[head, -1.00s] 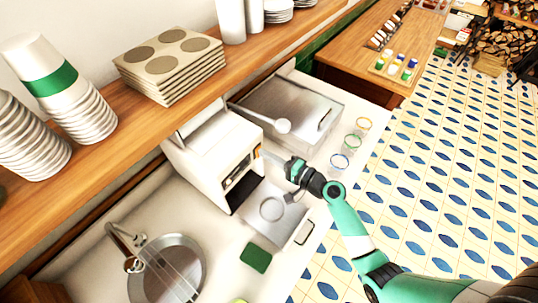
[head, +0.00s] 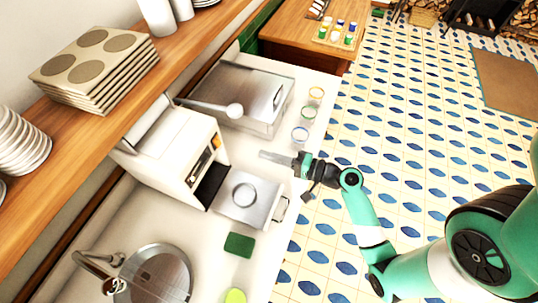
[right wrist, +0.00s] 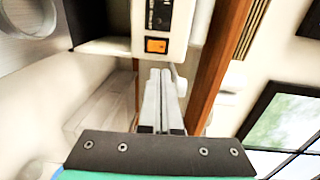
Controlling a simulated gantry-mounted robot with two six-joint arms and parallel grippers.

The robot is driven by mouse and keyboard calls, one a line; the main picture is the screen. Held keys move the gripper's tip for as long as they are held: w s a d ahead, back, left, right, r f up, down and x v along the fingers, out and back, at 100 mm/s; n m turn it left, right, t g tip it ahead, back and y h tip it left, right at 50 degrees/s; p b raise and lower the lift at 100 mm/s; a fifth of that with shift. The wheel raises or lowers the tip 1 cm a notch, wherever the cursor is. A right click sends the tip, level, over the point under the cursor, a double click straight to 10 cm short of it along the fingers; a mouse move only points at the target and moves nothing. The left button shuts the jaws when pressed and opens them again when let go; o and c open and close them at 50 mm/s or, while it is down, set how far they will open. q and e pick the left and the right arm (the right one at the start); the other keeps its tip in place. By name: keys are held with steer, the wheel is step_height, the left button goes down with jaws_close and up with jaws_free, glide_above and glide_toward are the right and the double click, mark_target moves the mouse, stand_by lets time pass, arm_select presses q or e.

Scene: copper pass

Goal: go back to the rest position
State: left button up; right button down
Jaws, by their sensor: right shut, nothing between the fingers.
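My right gripper (head: 276,157) is shut and empty. It is held above the front part of the white counter, to the right of the white machine (head: 176,152) and apart from it. In the right wrist view its two fingers (right wrist: 162,100) lie together, and the machine's front with an orange switch (right wrist: 156,46) shows beyond them. My right arm reaches in from the lower right over the tiled floor. My left gripper is not in view.
A drawer-like metal tray (head: 262,207) sticks out below the machine. Several coloured-rim glasses (head: 308,113) stand near the counter edge. A metal box (head: 228,92), a round sink (head: 160,275) and a green pad (head: 239,245) are on the counter. The tiled floor (head: 420,110) is open at right.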

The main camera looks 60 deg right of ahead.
stand_by(0.5)
steer(key=w+a+r+n+y, duration=0.3)
steer(key=w+a+r+n, duration=0.15)
steer(key=r, duration=0.35)
steer(key=w+a+r+n+y, duration=0.4)
steer(key=w+a+r, duration=0.1)
steer(key=a+r, duration=0.15)
steer(key=w+a+r+n+t+y, duration=0.15)
steer(key=a+r+n, duration=0.3)
steer(key=r, duration=0.55)
steer(key=w+a+r+n+t+y, duration=0.15)
steer(key=a+r+n, duration=0.3)
steer(key=r, duration=0.55)
steer(key=s+d+r+t+h+p, duration=0.1)
steer(key=s+r+t+h+p, duration=0.1)
steer(key=r, duration=0.8)
steer(key=s+d+r+t+h+p, duration=0.1)
steer(key=s+r+t+h+p, duration=0.2)
steer(key=r+p, duration=0.3)
steer(key=s+d+r+t+h+p, duration=0.2)
steer(key=r+p, duration=0.3)
steer(key=r, duration=0.9)
steer(key=shift+s+r+n+h, duration=0.35)
steer(key=shift+s+h, duration=0.3)
steer(key=shift+h, duration=0.25)
